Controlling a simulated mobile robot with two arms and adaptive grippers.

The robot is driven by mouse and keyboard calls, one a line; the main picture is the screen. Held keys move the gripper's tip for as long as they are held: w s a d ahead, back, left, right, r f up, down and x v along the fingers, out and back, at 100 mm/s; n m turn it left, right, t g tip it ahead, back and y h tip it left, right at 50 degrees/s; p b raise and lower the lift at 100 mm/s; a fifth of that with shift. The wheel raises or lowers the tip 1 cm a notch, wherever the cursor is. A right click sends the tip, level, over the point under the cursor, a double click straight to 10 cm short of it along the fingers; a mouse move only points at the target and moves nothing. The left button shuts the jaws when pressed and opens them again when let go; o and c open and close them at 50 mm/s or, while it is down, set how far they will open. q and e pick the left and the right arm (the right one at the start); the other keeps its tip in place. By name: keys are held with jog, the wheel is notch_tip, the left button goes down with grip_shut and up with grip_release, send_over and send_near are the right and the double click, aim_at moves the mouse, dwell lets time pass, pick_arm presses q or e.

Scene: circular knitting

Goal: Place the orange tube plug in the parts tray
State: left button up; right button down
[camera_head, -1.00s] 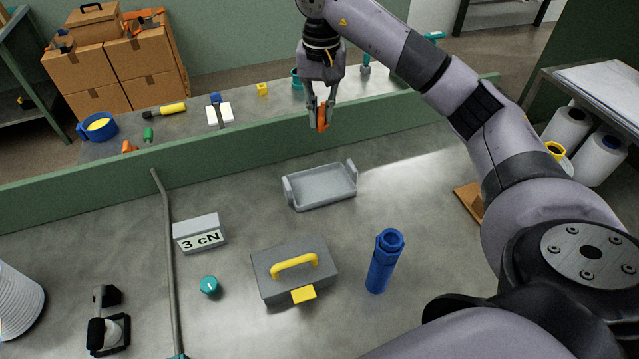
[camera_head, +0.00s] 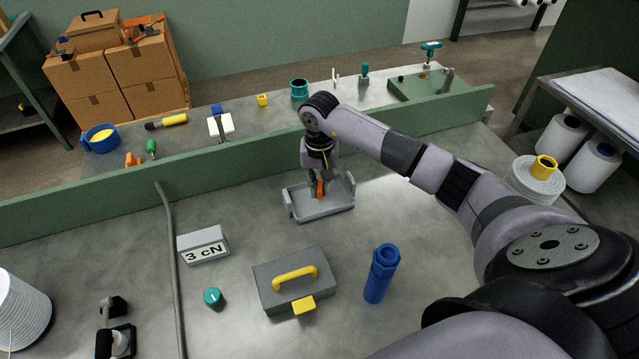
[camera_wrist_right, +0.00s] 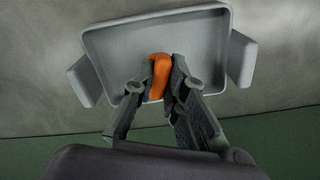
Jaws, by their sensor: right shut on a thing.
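The orange tube plug (camera_head: 320,188) is held between the fingers of my right gripper (camera_head: 317,186). The grey parts tray (camera_head: 325,207), with raised handles at its two ends, lies on the bench in the head view. My right gripper is over the tray, with the plug at or just above its floor; I cannot tell if they touch. In the right wrist view the plug (camera_wrist_right: 159,76) shows between the fingertips (camera_wrist_right: 160,85), in front of the tray (camera_wrist_right: 205,40). My left gripper is not in view.
A grey box with a yellow handle (camera_head: 262,290), a blue cylinder (camera_head: 378,280), a teal knob (camera_head: 212,297) and a 3 cN block (camera_head: 203,245) stand nearer on the bench. A green ledge (camera_head: 240,160) runs behind the tray. Bare bench lies right of the tray.

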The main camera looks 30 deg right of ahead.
jog(key=shift+f, duration=0.4)
jog(key=shift+f, duration=0.2)
jog(key=c, duration=1.6)
grip_release()
jog(key=shift+r, duration=0.15)
